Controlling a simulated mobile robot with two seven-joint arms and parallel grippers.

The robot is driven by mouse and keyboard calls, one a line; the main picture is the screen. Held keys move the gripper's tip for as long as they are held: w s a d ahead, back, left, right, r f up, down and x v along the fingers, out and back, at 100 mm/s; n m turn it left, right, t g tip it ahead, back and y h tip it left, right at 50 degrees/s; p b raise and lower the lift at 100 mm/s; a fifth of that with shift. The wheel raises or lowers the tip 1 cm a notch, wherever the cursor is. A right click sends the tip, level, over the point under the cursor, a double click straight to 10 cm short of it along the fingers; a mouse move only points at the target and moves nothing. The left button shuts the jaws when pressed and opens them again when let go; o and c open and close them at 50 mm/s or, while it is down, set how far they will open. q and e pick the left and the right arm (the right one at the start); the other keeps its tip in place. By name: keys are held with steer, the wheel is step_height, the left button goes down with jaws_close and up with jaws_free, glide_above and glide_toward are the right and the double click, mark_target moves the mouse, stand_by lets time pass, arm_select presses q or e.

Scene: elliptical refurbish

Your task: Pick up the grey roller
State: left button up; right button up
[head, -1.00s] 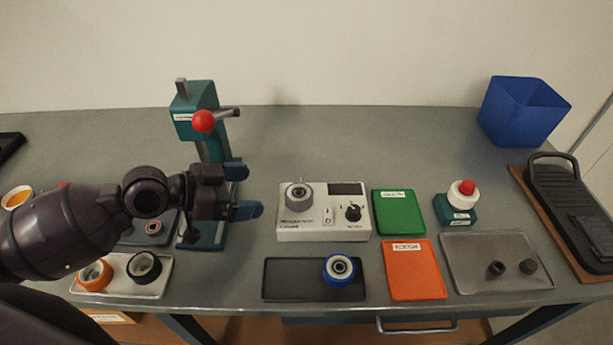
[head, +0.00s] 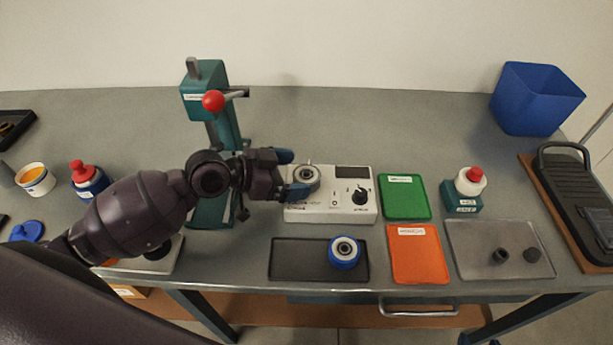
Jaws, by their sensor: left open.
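The grey roller (head: 306,176) sits on the left part of the white tester box (head: 330,208), its round top with a small post facing up. My left gripper (head: 296,172) is open, with its two blue fingertips at the roller's left side, one toward the back and one toward the front. The front fingertip overlaps the roller's lower left edge in the picture. I cannot tell whether they touch. My right gripper is not in view.
A teal press with a red-knobbed lever (head: 213,101) stands behind my left arm. A black tray (head: 300,262) holds a blue roller (head: 344,252) in front of the tester. Green (head: 404,198) and orange (head: 417,255) mats lie to the right. A blue bin (head: 537,98) stands at the back right.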

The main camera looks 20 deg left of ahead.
arm_select(q)
steer(key=shift+x, duration=1)
steer(key=shift+w+d+f, duration=0.15)
steer(key=shift+d+f, duration=0.15)
steer(key=shift+c, duration=1.8)
steer(key=c, duration=0.7)
steer(key=shift+r, duration=0.4)
step_height(320, 180, up, 7)
steer(key=p, duration=0.1)
steer(key=s+a+b, duration=0.3)
steer(key=s+a, duration=0.8)
steer(key=a, duration=0.2)
steer(key=shift+a+f, duration=0.4)
steer(key=shift+f, duration=0.05)
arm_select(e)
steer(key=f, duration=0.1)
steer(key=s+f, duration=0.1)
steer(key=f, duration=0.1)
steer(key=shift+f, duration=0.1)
